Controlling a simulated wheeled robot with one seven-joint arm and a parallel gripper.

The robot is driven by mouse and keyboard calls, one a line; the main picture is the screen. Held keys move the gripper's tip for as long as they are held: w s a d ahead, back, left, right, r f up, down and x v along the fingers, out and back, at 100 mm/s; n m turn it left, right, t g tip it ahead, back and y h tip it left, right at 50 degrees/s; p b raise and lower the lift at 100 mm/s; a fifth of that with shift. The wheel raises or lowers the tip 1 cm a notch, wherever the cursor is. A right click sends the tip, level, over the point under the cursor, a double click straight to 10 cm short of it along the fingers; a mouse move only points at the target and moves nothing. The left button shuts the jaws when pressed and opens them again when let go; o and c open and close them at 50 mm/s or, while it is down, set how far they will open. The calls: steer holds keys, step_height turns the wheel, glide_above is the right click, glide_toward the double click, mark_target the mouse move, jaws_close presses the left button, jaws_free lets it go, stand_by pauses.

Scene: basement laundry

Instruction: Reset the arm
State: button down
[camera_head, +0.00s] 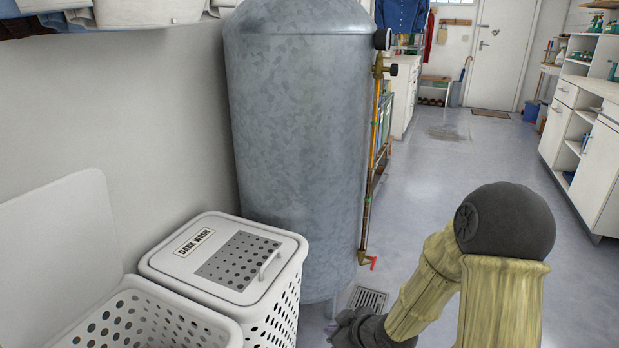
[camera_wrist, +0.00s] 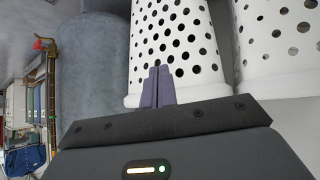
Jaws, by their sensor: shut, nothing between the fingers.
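My gripper (camera_wrist: 158,82) shows in the wrist view with its two dark fingers together, shut and empty. It points toward the perforated side of a white hamper (camera_wrist: 175,40); I cannot tell whether they touch. In the head view my arm reaches down at the lower right, with a black rounded joint and yellowish links. The dark wrist end is at the bottom edge, right of the hamper, and the fingertips are hidden there.
A lidded "DARK WASH" hamper (camera_head: 240,262) stands beside an open white hamper (camera_head: 150,315) at the left. A tall galvanized tank (camera_head: 295,130) stands behind them. A floor drain (camera_head: 368,299) lies near the tank. Open floor extends toward the white door (camera_head: 500,45), with cabinets (camera_head: 585,140) at the right.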

steer(key=s+d+r+m+g+h+p, duration=0.2)
steer(key=s+d+r+m+h, duration=0.1)
steer(key=s+d+r+m, duration=0.3)
steer(key=s+d+r+m+g+h+p, duration=0.2)
steer(key=s+d+r+m+h+p, duration=0.15)
steer(key=s+r, duration=0.4)
step_height(320, 180, up, 37)
steer(key=p, duration=3.7)
steer(key=shift+s, duration=0.3)
steer(key=shift+d, duration=0.1)
